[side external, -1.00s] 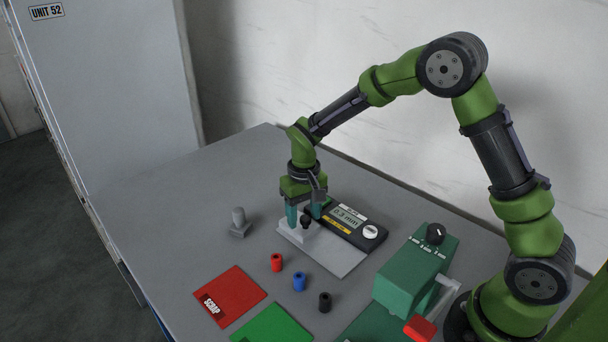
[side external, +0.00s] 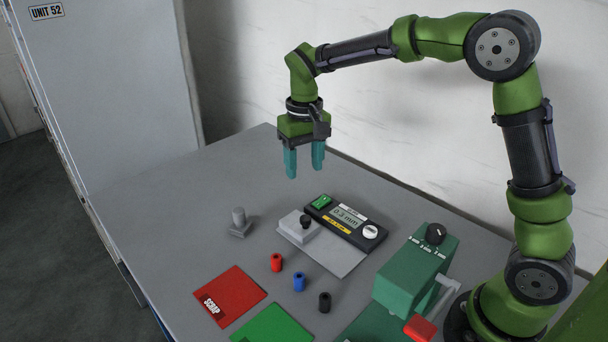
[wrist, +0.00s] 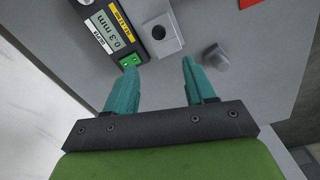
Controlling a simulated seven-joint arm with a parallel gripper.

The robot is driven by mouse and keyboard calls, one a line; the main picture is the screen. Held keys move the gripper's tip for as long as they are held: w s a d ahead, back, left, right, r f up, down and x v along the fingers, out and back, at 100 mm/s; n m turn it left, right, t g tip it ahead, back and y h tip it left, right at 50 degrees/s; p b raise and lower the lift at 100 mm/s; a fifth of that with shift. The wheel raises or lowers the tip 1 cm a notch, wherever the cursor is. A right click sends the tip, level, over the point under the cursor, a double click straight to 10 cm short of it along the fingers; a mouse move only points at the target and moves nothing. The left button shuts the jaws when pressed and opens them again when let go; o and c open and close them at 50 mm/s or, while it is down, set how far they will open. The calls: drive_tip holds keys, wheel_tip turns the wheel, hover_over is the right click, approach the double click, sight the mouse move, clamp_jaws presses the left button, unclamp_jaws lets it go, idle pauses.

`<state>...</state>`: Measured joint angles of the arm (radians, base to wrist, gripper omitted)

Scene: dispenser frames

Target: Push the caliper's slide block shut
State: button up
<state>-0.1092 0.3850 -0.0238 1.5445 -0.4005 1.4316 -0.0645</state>
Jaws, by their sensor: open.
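The caliper (side external: 352,229) is a black body with a display, a yellow label, a white dial and a green patch at its far end, fixed along a grey plate. Its display reads about 0.3 mm in the wrist view (wrist: 115,32). The light grey slide block (side external: 296,229) with a black knob sits beside the body at the plate's left end; it also shows in the wrist view (wrist: 160,44). My gripper (side external: 304,173) is open and empty, raised above and behind the block, apart from it. Its two teal fingers (wrist: 160,66) point toward the caliper area in the wrist view.
A grey post on a base (side external: 239,223) stands left of the block. Red (side external: 277,263), blue (side external: 299,282) and black (side external: 325,302) bushings stand in front, near a red SCRAP mat (side external: 229,296) and green mat (side external: 272,325). A green machine (side external: 413,272) stands right.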

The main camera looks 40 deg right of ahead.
drive_tip(key=shift+r, duration=1.45)
drive_tip(key=s+r+t+y, duration=0.1)
drive_tip(key=s+t, duration=0.2)
drive_tip(key=s, duration=0.7)
drive_tip(key=s+r+m+t+y, duration=0.1)
drive_tip(key=s+t, duration=0.3)
drive_tip(key=s, duration=0.6)
drive_tip(key=shift+s+d+r, duration=0.25)
drive_tip(key=shift+d+r, duration=0.1)
drive_tip(key=shift+r, duration=0.45)
